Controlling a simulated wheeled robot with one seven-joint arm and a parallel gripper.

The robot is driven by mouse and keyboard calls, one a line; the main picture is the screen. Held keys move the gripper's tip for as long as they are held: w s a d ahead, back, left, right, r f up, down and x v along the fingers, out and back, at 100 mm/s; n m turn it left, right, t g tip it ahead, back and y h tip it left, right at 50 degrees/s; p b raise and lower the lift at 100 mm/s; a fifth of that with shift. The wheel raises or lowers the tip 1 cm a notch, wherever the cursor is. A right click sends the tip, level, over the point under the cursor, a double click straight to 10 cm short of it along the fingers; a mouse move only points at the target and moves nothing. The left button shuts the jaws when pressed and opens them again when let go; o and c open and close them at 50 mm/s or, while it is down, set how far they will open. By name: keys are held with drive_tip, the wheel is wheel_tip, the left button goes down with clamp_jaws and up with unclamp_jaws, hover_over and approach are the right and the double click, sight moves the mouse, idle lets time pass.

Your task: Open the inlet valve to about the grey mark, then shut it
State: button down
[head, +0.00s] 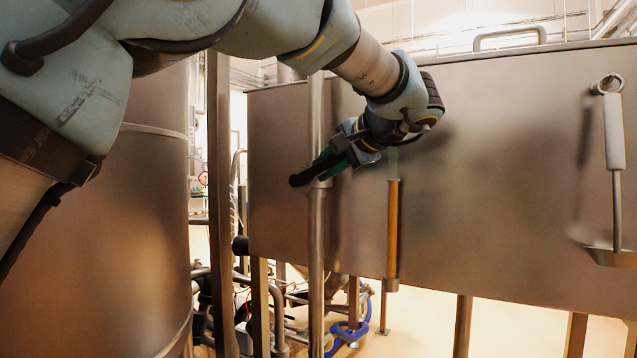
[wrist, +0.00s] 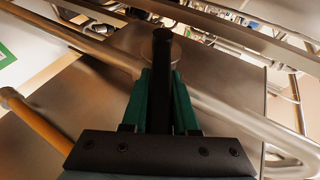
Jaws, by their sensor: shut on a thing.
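The inlet valve shows as a black lever handle (head: 298,180) at the upright metal pipe (head: 316,240) in front of the hopper's left part. In the wrist view the black lever (wrist: 162,52) runs lengthwise between the green fingers, with a round disc partly visible behind its far end. My gripper (head: 325,166) is shut on the lever; its fingers (wrist: 160,88) lie along both sides of it. In the head view the lever slopes slightly down to the left. I cannot make out the grey mark in either view.
The large metal hopper (head: 500,170) fills the right side. A sight tube with orange content (head: 393,230) stands right of the pipe. A scoop (head: 615,150) hangs at the far right. A big cylindrical tank (head: 150,220) stands at the left, and blue hose (head: 350,335) lies below.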

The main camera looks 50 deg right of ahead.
drive_tip(key=f+t+b, duration=0.1)
drive_tip(key=t+b, duration=0.1)
drive_tip(key=b, duration=0.2)
drive_tip(key=f+m+t+b, duration=0.1)
drive_tip(key=f+t+b, duration=0.1)
drive_tip(key=b, duration=0.1)
drive_tip(key=f+m+t+b, duration=0.1)
drive_tip(key=t+b, duration=0.1)
drive_tip(key=b, duration=0.2)
drive_tip(key=shift+s+d+f+b, duration=0.1)
drive_tip(key=shift+s+f+b, duration=0.1)
drive_tip(key=shift+s+b, duration=0.15)
drive_tip(key=shift+f, duration=0.15)
drive_tip(key=c, duration=0.7)
unclamp_jaws()
drive_tip(key=shift+r, duration=0.3)
drive_tip(key=s, duration=0.3)
drive_tip(key=s+a+b, duration=0.1)
drive_tip(key=s, duration=0.3)
drive_tip(key=s+f, duration=0.1)
drive_tip(key=s, duration=0.2)
drive_tip(key=shift+s+a+b, duration=0.3)
drive_tip(key=shift+s, duration=0.1)
